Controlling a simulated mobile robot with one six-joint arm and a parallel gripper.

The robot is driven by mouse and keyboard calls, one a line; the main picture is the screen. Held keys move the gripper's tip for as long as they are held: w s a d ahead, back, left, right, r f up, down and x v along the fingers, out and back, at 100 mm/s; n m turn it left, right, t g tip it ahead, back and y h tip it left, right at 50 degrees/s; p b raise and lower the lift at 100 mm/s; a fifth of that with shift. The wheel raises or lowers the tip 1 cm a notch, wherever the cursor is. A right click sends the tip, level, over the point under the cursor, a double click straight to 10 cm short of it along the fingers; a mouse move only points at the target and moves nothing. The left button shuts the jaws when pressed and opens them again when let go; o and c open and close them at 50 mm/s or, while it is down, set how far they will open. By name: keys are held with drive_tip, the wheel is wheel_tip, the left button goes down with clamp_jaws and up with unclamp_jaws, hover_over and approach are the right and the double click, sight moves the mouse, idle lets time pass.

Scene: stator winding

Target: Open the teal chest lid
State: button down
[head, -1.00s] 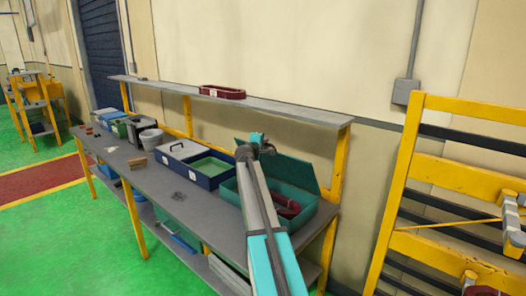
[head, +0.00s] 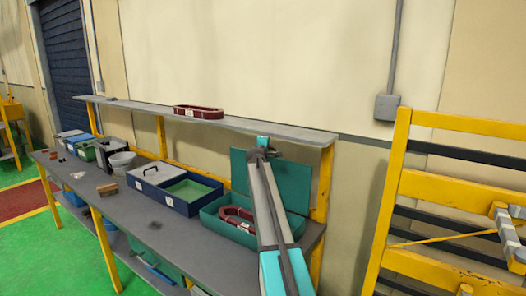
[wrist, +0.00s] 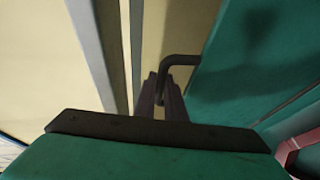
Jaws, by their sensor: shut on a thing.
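The teal chest (head: 222,226) stands at the near right end of the grey workbench, with a dark red ring-shaped part (head: 238,215) inside. Its lid (head: 293,188) stands raised, roughly upright, at the back of the chest. My gripper (head: 268,152) is at the lid's upper edge, and my arm hides part of the chest and lid. In the wrist view my gripper (wrist: 168,100) is shut on the dark bent lid handle (wrist: 180,60), beside the teal lid face (wrist: 265,50).
A shelf (head: 240,125) with a red ring-shaped part (head: 198,111) runs behind. A yellow rack (head: 440,180) stands right.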

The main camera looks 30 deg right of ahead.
drive_tip(key=shift+s+d+f, duration=0.15)
drive_tip(key=shift+s+d, duration=0.05)
drive_tip(key=shift+d, duration=0.1)
drive_tip(key=c, duration=1.8)
unclamp_jaws()
drive_tip(key=shift+a, duration=0.1)
drive_tip(key=shift+a, duration=0.1)
drive_tip(key=shift+r+b+v, duration=0.1)
drive_tip(key=shift+b+v, duration=0.95)
drive_tip(key=shift+v, duration=2.4)
drive_tip(key=shift+r+b+v, duration=0.15)
drive_tip(key=shift+b+v, duration=0.9)
drive_tip(key=shift+v, duration=2.4)
drive_tip(key=shift+f, duration=0.1)
